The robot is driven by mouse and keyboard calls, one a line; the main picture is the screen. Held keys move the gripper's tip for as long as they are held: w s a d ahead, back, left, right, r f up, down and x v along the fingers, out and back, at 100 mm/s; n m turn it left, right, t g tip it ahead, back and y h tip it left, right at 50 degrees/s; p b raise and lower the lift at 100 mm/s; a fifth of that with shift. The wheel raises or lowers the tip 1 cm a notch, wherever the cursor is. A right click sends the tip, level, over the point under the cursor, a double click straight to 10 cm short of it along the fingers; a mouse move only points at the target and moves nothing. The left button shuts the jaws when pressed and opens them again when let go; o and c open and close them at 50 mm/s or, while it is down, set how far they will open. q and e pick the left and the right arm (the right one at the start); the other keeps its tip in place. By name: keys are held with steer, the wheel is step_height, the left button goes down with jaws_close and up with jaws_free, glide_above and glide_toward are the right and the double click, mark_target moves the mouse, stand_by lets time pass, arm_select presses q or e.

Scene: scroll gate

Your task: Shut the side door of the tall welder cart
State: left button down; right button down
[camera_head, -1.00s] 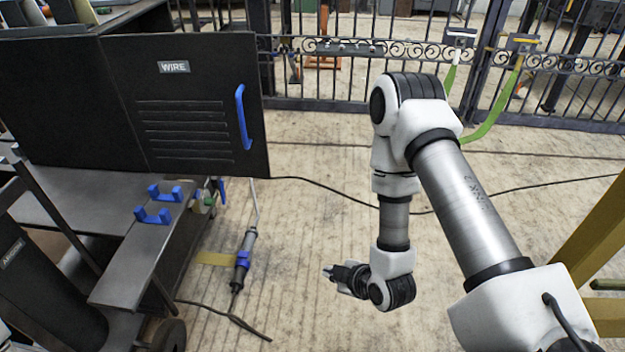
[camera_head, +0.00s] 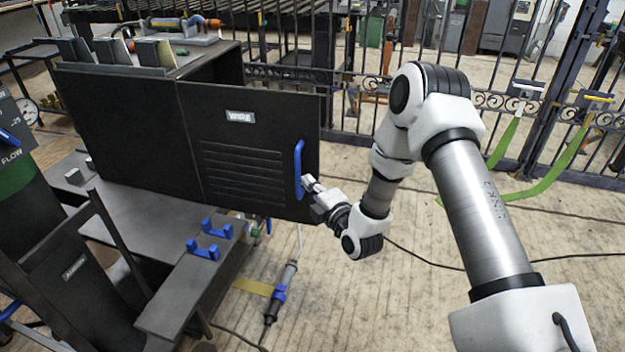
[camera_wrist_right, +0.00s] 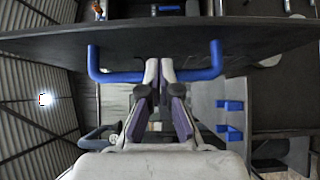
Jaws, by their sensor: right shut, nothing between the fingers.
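The tall welder cart (camera_head: 225,65) stands at the left in the head view. Its black side door (camera_head: 255,118), with a label, louvre slots and a blue handle (camera_head: 299,170), stands open and reaches right past the cabinet body. My right gripper (camera_head: 310,184) is at the lower end of the handle, shut and empty. In the right wrist view, the shut fingertips (camera_wrist_right: 152,66) overlap the middle of the blue handle bar (camera_wrist_right: 120,77), close to the door (camera_wrist_right: 260,38). I cannot tell whether they touch the bar or door. My left gripper is not in view.
Blue brackets (camera_head: 209,240) sit on the cart's lower shelf. A torch-like tool (camera_head: 281,292) and cables lie on the floor below the door. A metal gate (camera_head: 485,115) with green straps (camera_head: 510,185) stands behind.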

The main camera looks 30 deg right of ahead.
steer(key=shift+w+d, duration=0.75)
steer(key=shift+d, duration=0.15)
steer(key=shift+d, duration=0.1)
